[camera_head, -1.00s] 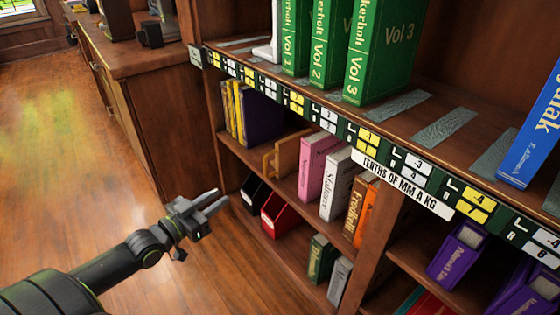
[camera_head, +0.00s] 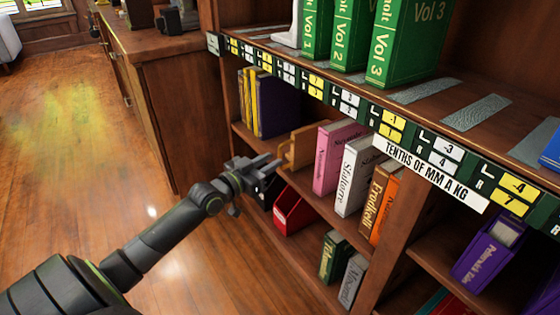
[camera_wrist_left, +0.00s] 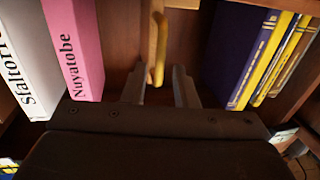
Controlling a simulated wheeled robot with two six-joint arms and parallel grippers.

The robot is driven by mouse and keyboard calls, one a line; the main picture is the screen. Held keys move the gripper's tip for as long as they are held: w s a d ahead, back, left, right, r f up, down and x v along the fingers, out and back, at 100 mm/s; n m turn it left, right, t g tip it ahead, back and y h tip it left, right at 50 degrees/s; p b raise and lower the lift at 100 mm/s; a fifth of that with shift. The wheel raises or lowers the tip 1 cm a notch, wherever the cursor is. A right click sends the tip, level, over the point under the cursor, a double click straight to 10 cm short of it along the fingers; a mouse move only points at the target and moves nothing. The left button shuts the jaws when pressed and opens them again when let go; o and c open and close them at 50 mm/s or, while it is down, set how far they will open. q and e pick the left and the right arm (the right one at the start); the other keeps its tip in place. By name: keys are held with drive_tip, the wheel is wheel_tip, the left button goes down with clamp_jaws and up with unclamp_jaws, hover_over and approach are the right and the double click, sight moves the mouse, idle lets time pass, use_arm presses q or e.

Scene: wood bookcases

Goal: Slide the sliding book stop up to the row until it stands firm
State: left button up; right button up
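The sliding book stop looks to be the light wooden piece (camera_head: 300,148) on the middle shelf; it also shows in the left wrist view (camera_wrist_left: 158,45). It stands beside the pink book (camera_head: 338,157), in the gap between that row and the dark purple book (camera_head: 277,106). I cannot tell whether it touches the pink book. The row continues with a white book (camera_head: 358,175), then brown and orange ones. My left gripper (camera_head: 272,164) is open and empty in front of the stop; its fingertips (camera_wrist_left: 162,74) are apart, close to the stop's upright bar. My right gripper is out of view.
Yellow and purple books stand left of the gap. Red (camera_head: 292,211) and black box files sit on the shelf below. Green volumes (camera_head: 402,42) and a white piece stand on the shelf above, with a labelled edge (camera_head: 430,172). Open floor lies left.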

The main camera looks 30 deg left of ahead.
sight(280, 155)
use_arm(q)
drive_tip(key=shift+w+d+b, duration=0.25)
drive_tip(key=shift+w+b, duration=0.1)
drive_tip(key=shift+w, duration=0.75)
drive_tip(key=shift+w+d+b, duration=0.2)
drive_tip(key=shift+w+b, duration=0.1)
drive_tip(key=shift+w, duration=0.75)
clamp_jaws()
